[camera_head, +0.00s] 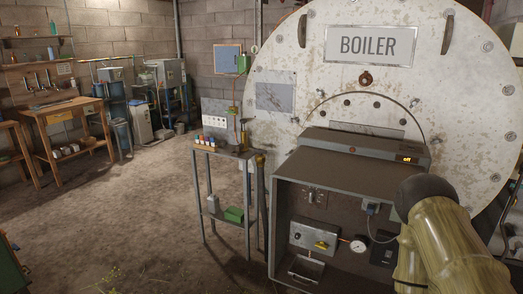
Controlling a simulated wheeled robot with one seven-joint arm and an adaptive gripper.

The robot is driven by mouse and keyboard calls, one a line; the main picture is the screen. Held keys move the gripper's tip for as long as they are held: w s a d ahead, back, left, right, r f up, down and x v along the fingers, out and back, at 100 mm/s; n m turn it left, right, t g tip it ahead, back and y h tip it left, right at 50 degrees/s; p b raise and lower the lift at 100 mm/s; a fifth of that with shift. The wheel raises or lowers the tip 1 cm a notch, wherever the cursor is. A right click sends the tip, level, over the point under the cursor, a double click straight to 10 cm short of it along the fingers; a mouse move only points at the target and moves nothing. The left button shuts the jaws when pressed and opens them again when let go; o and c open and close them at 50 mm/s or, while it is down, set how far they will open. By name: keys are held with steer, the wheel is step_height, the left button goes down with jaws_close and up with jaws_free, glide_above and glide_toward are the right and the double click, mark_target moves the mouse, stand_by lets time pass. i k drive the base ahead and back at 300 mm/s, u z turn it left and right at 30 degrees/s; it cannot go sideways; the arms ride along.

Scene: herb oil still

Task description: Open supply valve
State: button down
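A small yellow valve handle (321,245) sits on a grey metal plate (301,235) inside the open grey cabinet at the front of the boiler (290,115). A brass-coloured fitting (259,160) tops a vertical pipe just left of the cabinet. I cannot tell from labels which of these is the supply valve, nor whether either is open. My arm shows at the lower right as an olive, streaked link with a dark joint, in front of the cabinet's right side. My gripper is not in view.
A narrow metal stand (219,152) with small bottles is left of the cabinet. Wooden workbenches (66,112) line the far left. The floor (125,205) between is mostly clear.

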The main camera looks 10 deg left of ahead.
mark_target(260, 151)
steer(key=u, duration=2.35)
steer(key=k, duration=0.85)
steer(key=z, duration=1.3)
steer(key=i, duration=1)
